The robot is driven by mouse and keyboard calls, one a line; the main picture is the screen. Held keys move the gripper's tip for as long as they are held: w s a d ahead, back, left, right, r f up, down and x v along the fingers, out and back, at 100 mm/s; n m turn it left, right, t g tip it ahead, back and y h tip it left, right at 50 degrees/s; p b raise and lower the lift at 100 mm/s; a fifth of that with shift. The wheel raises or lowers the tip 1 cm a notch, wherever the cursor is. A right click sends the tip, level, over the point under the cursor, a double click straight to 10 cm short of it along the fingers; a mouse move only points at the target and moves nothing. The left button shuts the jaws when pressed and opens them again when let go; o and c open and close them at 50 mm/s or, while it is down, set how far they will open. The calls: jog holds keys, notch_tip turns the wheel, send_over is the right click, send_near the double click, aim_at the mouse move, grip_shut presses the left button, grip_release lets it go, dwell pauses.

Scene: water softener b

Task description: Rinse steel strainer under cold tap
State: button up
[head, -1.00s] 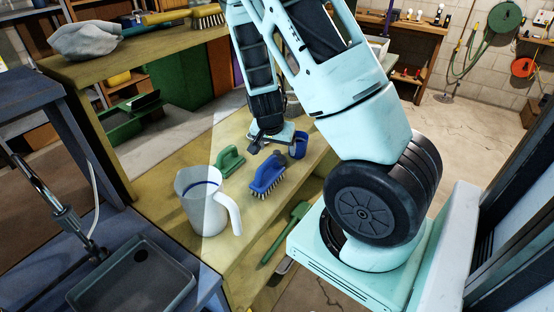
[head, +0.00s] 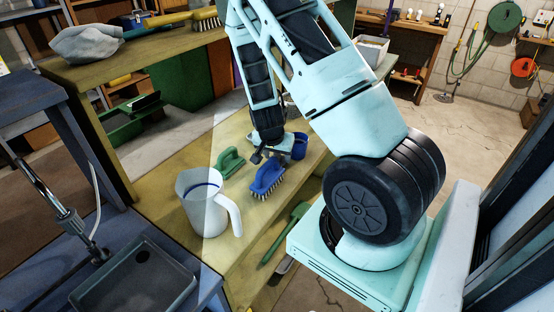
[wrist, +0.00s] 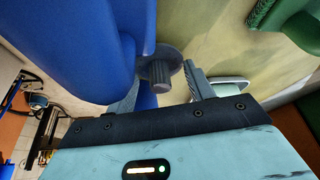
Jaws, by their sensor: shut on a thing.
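In the wrist view, a small grey metal piece with a round disc and ribbed knob, which looks like the steel strainer (wrist: 172,57), sits between my fingers. My gripper (wrist: 160,88) is shut on it. In the head view my gripper (head: 257,156) is over the wooden bench, just behind the blue brush (head: 268,177); the strainer is too small to make out there. A large blue surface (wrist: 75,45) fills the wrist view's upper left, close to the fingers. The metal tap (head: 66,217) and the dark sink basin (head: 135,280) are at lower left, well away from my gripper.
A white jug (head: 203,205) stands on the bench (head: 240,252) between my gripper and the sink. A green brush (head: 231,162) and a blue cup (head: 300,146) are close to the gripper. A green-handled tool (head: 285,233) lies lower, on the shelf side.

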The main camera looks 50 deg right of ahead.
jog(key=shift+r, duration=0.1)
notch_tip(320, 180, up, 10)
jog(key=shift+f, duration=0.15)
dwell(0.5)
